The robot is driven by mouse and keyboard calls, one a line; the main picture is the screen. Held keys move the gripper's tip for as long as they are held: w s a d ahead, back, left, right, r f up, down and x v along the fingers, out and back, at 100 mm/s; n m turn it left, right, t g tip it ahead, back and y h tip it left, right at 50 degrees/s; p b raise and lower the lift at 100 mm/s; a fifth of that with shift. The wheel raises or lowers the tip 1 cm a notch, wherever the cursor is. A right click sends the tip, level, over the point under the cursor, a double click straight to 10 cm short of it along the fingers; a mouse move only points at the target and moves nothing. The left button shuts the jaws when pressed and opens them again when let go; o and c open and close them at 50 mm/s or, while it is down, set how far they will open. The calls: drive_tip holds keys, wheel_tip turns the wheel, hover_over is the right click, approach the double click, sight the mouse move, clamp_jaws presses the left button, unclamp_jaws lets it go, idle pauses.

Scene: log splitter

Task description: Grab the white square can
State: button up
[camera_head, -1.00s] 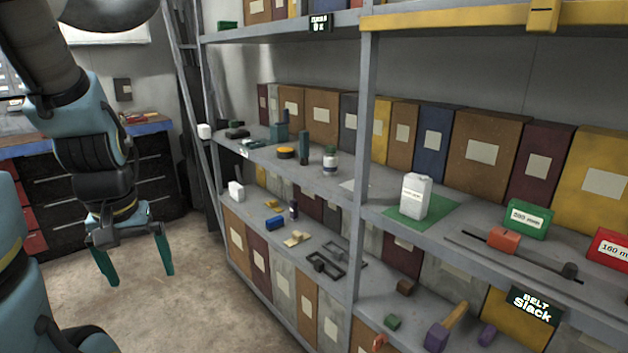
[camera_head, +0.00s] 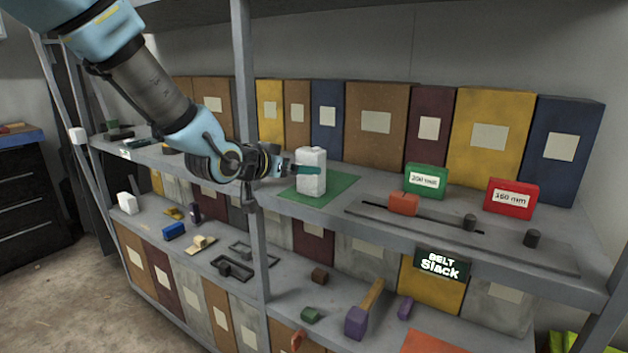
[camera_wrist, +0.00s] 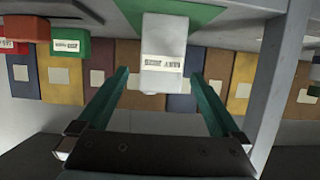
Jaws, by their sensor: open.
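The white square can (camera_head: 311,184) stands upright on a green mat (camera_head: 341,186) on the middle shelf. The fingers are open, with a gap visible on each side of the can. The far finger is hidden behind the can in the head view.
A shelf upright (camera_head: 245,120) stands close to my wrist on the left. Right of the can are a green 200 mm block (camera_head: 426,181), a red 160 mm block (camera_head: 511,199) and an orange slider (camera_head: 404,204) on a rail. Boxes line the back of the shelf.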

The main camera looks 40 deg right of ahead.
drive_tip(key=p+x, duration=0.1)
drive_tip(key=x, duration=0.4)
drive_tip(key=shift+r, duration=0.1)
drive_tip(key=shift+p+x, duration=1.2)
drive_tip(key=shift+x, duration=1.55)
drive_tip(key=shift+w+a, duration=0.1)
clamp_jaws()
